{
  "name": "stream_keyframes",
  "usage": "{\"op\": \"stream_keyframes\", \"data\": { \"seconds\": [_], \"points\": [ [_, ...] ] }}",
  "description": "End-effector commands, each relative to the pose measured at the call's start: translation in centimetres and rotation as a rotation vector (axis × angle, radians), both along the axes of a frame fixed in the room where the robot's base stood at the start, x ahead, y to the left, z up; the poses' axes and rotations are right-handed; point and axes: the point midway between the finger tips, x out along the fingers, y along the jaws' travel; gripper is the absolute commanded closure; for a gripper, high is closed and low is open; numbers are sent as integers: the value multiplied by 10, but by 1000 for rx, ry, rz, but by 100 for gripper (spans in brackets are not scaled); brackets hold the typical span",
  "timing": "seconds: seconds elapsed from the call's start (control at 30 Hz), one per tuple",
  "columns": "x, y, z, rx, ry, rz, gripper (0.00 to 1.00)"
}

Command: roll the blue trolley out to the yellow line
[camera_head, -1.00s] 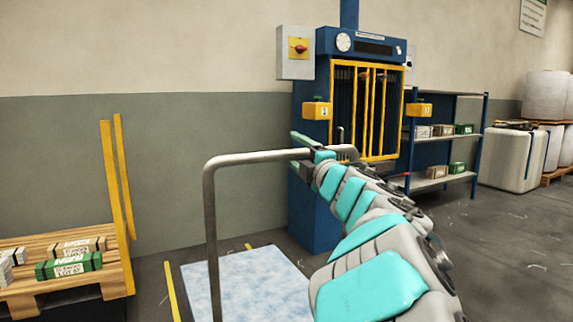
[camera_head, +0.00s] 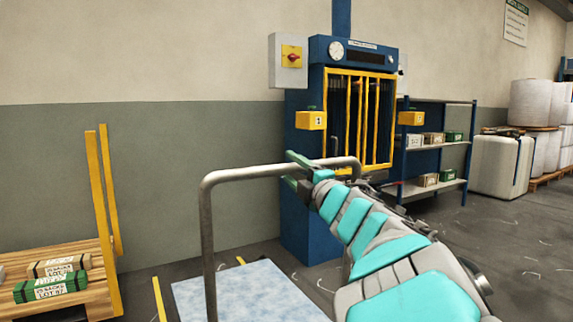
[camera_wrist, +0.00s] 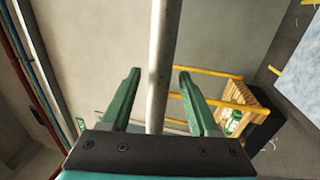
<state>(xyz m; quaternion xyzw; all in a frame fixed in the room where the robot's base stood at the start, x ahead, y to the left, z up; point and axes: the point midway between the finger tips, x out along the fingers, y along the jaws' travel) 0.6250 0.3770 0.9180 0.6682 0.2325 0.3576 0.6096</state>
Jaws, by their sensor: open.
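A grey steel tube handle (camera_head: 206,235) stands in the middle of the head view, its top bar running to the right. A pale blue mottled surface (camera_head: 245,292) lies low behind it; I cannot tell whether the handle joins it. My gripper (camera_head: 291,169) is at the top bar, with one green finger above and one below it. In the wrist view, the bar (camera_wrist: 160,50) runs between the open fingers of my gripper (camera_wrist: 159,74), with gaps showing on both sides. Short yellow floor strips show beside the pale surface, one at its left (camera_head: 159,299).
A wooden pallet (camera_head: 85,303) with boxes and yellow posts (camera_head: 99,205) stands at the left. A blue machine with a yellow barred gate (camera_head: 358,120) stands behind the handle. A shelf (camera_head: 437,184) and white bales are at the right. The floor at the right is open.

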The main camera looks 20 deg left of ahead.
Motion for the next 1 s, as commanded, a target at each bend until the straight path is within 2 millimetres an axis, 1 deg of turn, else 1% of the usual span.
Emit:
{"op": "stream_keyframes", "data": {
  "seconds": [0.1,0.23,0.37,0.6,1.0],
  "points": [
    [10,13,5,1,-3,2,39],
    [19,23,6,0,0,2,39],
    [23,27,7,-1,-1,0,39],
    [23,27,8,-1,-1,-1,39],
    [23,27,8,-1,-1,-1,84]
  ]
}}
